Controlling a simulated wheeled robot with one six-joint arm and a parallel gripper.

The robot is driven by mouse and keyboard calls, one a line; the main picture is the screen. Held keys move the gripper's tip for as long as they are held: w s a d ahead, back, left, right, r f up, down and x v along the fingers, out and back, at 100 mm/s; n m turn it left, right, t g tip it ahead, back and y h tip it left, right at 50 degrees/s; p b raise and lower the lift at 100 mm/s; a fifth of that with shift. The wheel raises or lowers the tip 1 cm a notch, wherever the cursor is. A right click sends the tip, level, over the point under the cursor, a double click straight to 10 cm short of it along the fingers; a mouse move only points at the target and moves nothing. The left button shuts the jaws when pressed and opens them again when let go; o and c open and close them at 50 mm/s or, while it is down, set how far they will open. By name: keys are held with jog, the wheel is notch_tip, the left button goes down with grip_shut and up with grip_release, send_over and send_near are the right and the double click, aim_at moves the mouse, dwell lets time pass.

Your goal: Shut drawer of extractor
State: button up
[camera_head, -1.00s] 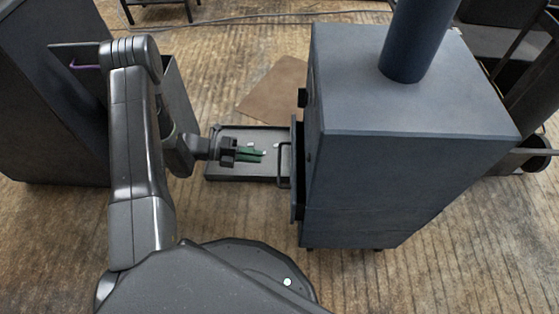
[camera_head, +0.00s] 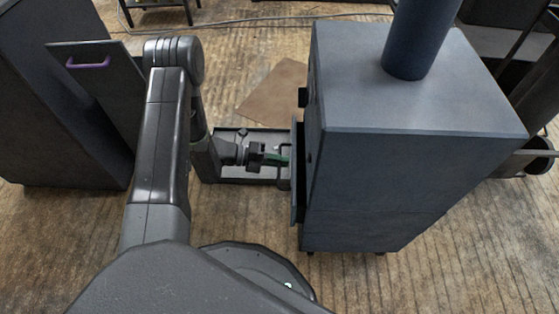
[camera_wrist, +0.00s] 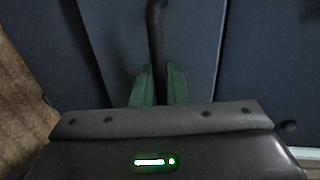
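The likely extractor is a blue-grey cabinet (camera_head: 400,185) with a thick round pipe on top. Its front panel (camera_head: 298,185) stands slightly out from the body, and a dark vertical bar handle (camera_head: 284,168) sits on it. My gripper (camera_head: 276,160) is at this handle. In the wrist view, the green fingers (camera_wrist: 158,86) lie on either side of the dark bar (camera_wrist: 155,35), close to it. I cannot tell whether they touch it. The drawer's inside is hidden.
At left stands another dark cabinet (camera_head: 45,120) with a tilted panel and purple handle (camera_head: 88,64). A brown sheet (camera_head: 275,92) lies behind. The wooden floor in front is clear.

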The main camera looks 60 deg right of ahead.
aim_at(293, 161)
grip_shut()
jog(key=shift+r+x, duration=0.2)
jog(key=shift+x, duration=0.8)
jog(key=shift+r+x, duration=0.2)
jog(key=shift+x, duration=0.75)
jog(key=shift+d, duration=0.1)
jog(key=shift+o, duration=1.8)
grip_release()
jog(key=shift+s, duration=0.2)
jog(key=p+v, duration=0.3)
jog(key=v, duration=1.1)
jog(key=shift+d, duration=0.1)
